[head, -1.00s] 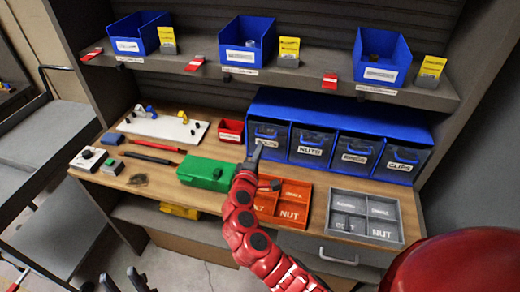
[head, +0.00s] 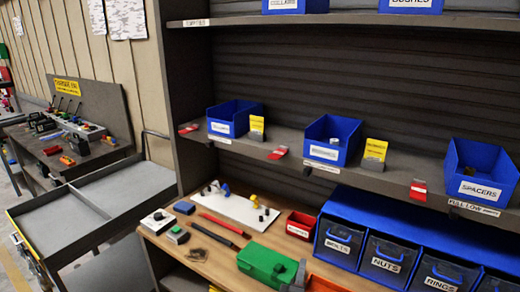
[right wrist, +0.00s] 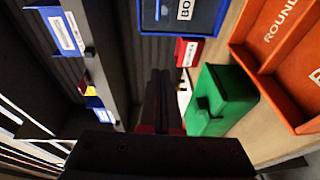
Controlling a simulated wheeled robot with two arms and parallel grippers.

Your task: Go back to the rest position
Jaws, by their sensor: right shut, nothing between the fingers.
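My right gripper (head: 300,272) shows at the bottom edge of the head view, just right of the green box (head: 262,262). Only its grey tip end is visible there; the rest of the arm is out of frame. In the right wrist view its dark fingers (right wrist: 159,98) are together with nothing between them. The green box (right wrist: 220,100) stands to the right of the fingers in that view, apart from them as far as I can tell. My left gripper is in neither current view.
The workbench (head: 215,262) carries a white board (head: 236,208), a small red bin (head: 300,224) and blue-framed drawers (head: 384,262). Blue bins, such as the spacers bin (head: 480,188), line the shelf above. An orange tray (right wrist: 270,35) is near the right gripper. A grey cart (head: 125,188) stands left.

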